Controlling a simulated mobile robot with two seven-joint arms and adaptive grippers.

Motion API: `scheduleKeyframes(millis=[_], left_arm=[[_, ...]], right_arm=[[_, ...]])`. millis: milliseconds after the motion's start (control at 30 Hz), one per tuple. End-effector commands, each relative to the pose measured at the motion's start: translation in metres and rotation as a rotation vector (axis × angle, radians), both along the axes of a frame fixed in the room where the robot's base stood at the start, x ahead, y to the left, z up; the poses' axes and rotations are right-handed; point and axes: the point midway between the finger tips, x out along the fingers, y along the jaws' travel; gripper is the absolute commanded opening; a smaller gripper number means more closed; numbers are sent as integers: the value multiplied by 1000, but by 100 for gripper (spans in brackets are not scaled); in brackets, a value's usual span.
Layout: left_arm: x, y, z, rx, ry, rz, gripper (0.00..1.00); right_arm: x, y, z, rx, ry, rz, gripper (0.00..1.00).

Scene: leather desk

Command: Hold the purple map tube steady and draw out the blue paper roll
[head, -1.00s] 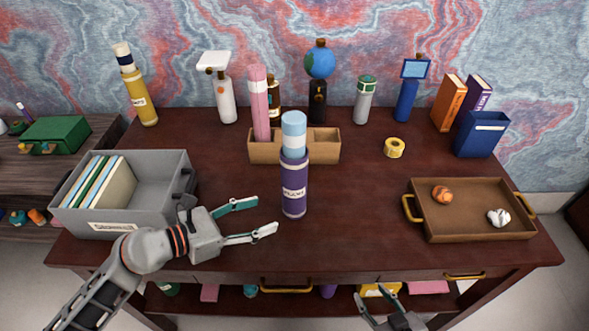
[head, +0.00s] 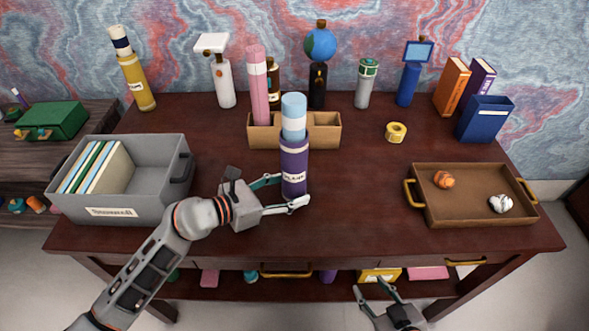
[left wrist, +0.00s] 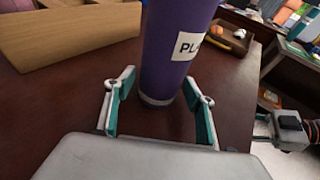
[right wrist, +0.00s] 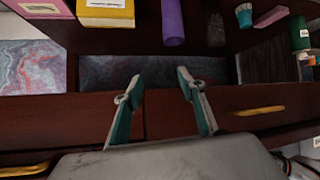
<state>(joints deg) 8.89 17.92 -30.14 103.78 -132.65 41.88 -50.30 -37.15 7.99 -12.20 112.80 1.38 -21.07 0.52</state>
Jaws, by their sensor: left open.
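The purple map tube (head: 294,165) stands upright near the middle of the desk, with a white label. The light blue paper roll (head: 293,118) with a white band sticks up out of its top. My left gripper (head: 290,193) is open low at the tube. In the left wrist view the tube (left wrist: 172,60) stands at the mouth of the open fingers (left wrist: 160,98), its base a little beyond them; I cannot tell if either finger touches it. My right gripper (head: 377,289) is open and empty in front of the desk; the right wrist view shows its spread fingers (right wrist: 160,92).
A tan divided holder (head: 325,130) with a pink roll (head: 258,88) stands behind the tube. A grey file box (head: 120,190) is at the left, a brown tray (head: 470,205) at the right. Yellow tape (head: 396,132) lies behind the tray. The desk between tube and tray is clear.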

Motion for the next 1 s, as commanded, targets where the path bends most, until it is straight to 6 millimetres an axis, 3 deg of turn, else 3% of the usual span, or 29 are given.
scheduleKeyframes(millis=[367,500,733,800,933,1000], left_arm=[[3,-4,-1,-1,-1,1,54],[3,-4,-1,-1,-1,1,28],[3,-4,-1,0,0,0,28],[3,-4,-1,0,0,0,28],[2,-3,-1,0,0,0,28],[2,-3,-1,0,0,0,28]], right_arm=[[-1,-1,-3,-2,6,-1,40],[-2,-1,-5,-3,10,0,40],[-3,-1,-6,-3,11,0,40],[-2,-2,-5,-6,9,1,51],[-2,-21,-13,-59,26,7,51],[-2,-47,-23,-129,53,16,51]])
